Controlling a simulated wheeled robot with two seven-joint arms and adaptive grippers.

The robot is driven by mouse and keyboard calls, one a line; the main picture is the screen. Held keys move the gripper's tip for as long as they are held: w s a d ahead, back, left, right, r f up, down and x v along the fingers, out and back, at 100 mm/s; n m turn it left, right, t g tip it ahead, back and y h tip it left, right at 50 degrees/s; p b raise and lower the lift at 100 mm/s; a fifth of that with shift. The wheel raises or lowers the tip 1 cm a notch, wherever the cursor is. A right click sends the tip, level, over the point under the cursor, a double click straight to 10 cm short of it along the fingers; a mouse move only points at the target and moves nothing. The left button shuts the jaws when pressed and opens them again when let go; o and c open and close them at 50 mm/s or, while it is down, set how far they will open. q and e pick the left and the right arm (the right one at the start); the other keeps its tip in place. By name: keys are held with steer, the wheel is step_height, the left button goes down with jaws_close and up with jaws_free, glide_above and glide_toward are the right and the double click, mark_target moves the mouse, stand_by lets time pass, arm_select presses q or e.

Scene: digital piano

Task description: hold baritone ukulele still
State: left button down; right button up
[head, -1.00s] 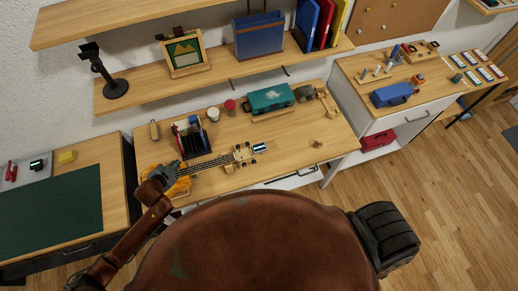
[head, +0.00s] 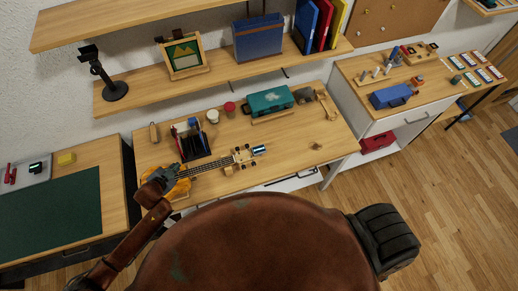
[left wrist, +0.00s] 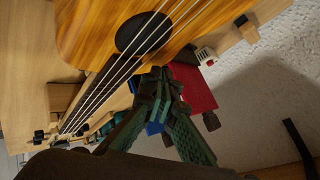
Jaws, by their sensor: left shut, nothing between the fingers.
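The baritone ukulele (head: 182,188) lies on the wooden desk, its orange body at the left and its neck and headstock (head: 244,157) pointing right. In the left wrist view its body and dark sound hole (left wrist: 140,34) fill the top, with the strings running down left. My left gripper (head: 163,177) is at the body end of the ukulele and covers part of it. In the left wrist view its green fingers (left wrist: 158,78) are closed together beside the strings near the sound hole, with nothing between them. Whether they touch the ukulele I cannot tell. My right gripper is not in view.
A dark rack (head: 192,144) stands just behind the ukulele. A teal case (head: 269,101), a red-topped jar (head: 230,109) and a wooden stand (head: 327,104) are farther back. The desk's right part is mostly clear. A shelf (head: 190,84) hangs above the back.

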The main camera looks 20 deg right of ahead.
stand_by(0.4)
arm_select(q)
steer(key=shift+f, duration=0.15)
steer(key=shift+f, duration=0.25)
